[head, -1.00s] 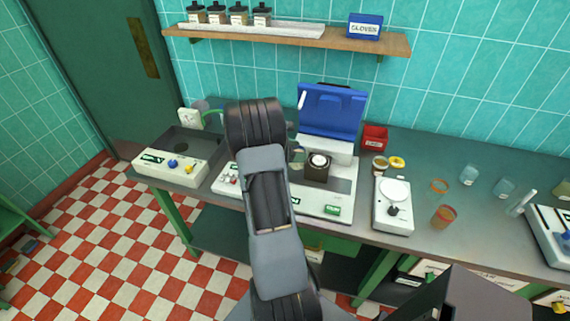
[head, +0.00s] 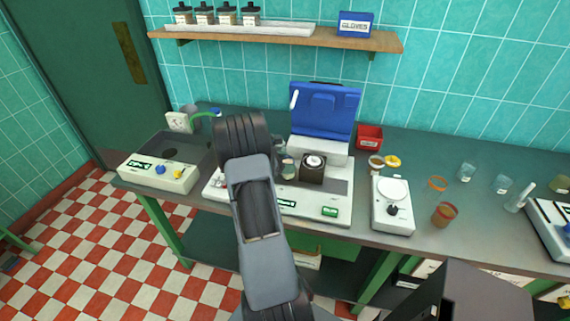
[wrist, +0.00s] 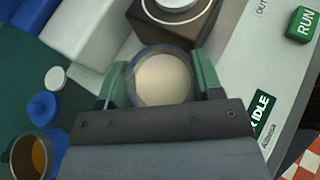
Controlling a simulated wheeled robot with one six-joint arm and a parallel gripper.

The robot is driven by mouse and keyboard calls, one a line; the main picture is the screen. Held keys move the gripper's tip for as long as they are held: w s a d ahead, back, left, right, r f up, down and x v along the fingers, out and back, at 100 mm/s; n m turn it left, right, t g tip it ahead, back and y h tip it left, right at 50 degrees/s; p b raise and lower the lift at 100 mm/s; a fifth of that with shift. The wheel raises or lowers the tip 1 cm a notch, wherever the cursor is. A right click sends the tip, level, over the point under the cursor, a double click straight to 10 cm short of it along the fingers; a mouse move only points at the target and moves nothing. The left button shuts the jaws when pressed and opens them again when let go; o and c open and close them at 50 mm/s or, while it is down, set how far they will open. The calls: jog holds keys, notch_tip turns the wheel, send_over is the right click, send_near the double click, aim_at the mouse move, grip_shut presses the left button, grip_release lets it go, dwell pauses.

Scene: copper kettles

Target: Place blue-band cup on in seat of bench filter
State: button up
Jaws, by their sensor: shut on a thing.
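My gripper (wrist: 160,88) is shut around a clear round cup (wrist: 163,76) with a bluish rim and pale cream contents. The cup also shows just right of my arm in the head view (head: 288,168). Its side band is hidden in the wrist view, and my arm covers most of the gripper in the head view. The cup is above a white machine (head: 338,205) with a raised blue lid (head: 325,110), beside its dark block (head: 313,173), which has a round pale top. I cannot tell for sure whether this machine is the bench filter.
A white unit (head: 155,174) with a dark round recess stands at left. A scale (head: 392,212), a red box (head: 369,137) and several cups are at right. The wrist view shows an orange-filled cup (wrist: 38,155) and a blue cap (wrist: 43,107) beside the machine.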

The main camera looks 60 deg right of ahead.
jog(key=shift+f, duration=0.3)
jog(key=o, duration=1.5)
jog(key=shift+o, duration=0.2)
jog(key=shift+r, duration=0.3)
jog(key=b+v, duration=0.1)
jog(key=v, duration=1)
jog(key=a+r+m+t+y, duration=0.2)
jog(key=a, duration=0.6)
jog(key=a+r+m+t+y, duration=0.1)
jog(key=a+r+m+t, duration=0.15)
jog(key=a, duration=0.55)
jog(key=s+a+r+m+t+y, duration=0.1)
jog(key=s+a+m+t+y, duration=0.2)
jog(key=a, duration=0.7)
jog(key=s+a+m+t+y, duration=0.3)
jog(key=a+t+y, duration=0.1)
jog(key=a, duration=0.5)
jog(key=shift+s+a+r, duration=0.3)
jog(key=shift+a+r, duration=0.1)
